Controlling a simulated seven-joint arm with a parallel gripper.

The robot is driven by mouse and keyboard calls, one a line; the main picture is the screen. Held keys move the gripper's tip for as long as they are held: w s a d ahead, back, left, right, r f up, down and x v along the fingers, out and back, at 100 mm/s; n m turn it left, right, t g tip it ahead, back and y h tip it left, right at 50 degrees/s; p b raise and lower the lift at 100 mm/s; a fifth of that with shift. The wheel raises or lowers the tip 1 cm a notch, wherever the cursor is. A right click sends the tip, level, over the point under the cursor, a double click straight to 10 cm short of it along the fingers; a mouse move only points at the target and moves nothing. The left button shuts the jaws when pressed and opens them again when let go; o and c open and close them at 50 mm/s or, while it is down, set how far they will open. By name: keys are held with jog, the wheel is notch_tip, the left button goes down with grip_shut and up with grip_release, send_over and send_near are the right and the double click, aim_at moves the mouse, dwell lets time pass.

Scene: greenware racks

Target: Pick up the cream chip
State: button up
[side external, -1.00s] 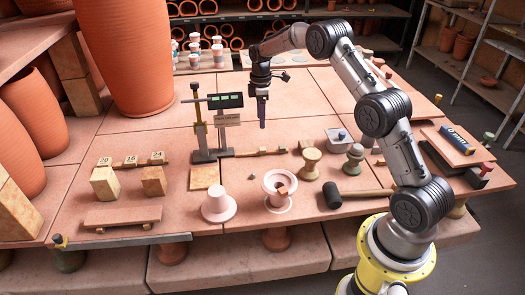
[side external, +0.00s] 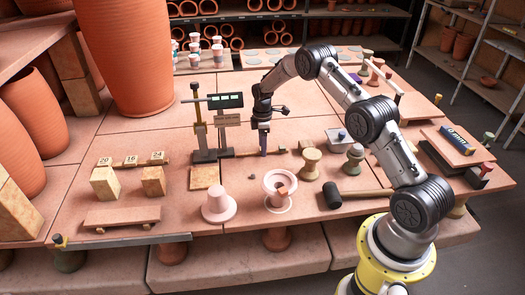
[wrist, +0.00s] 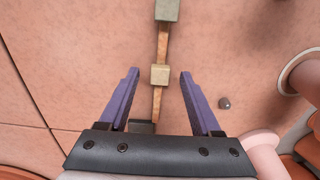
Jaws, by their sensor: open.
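The cream chip (wrist: 160,75) is a small pale block on a narrow wooden strip (wrist: 162,45), seen in the wrist view. My gripper (wrist: 159,72) is open, with its purple fingers on either side of the chip in that picture. The gap between them looks empty, and I cannot tell how far the tips are above the chip. In the side view my gripper (side external: 263,152) points down close over the strip and hides the chip.
A grey-green block (wrist: 167,10) and a dark block (wrist: 142,128) are on the same strip. A small dark pebble (wrist: 224,103) lies to the right. In the side view, a stand with a display (side external: 225,101) is left of my gripper and a wooden spool (side external: 310,163) right.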

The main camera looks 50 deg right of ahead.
jog(key=shift+f, duration=0.1)
jog(key=shift+c, duration=0.2)
grip_shut()
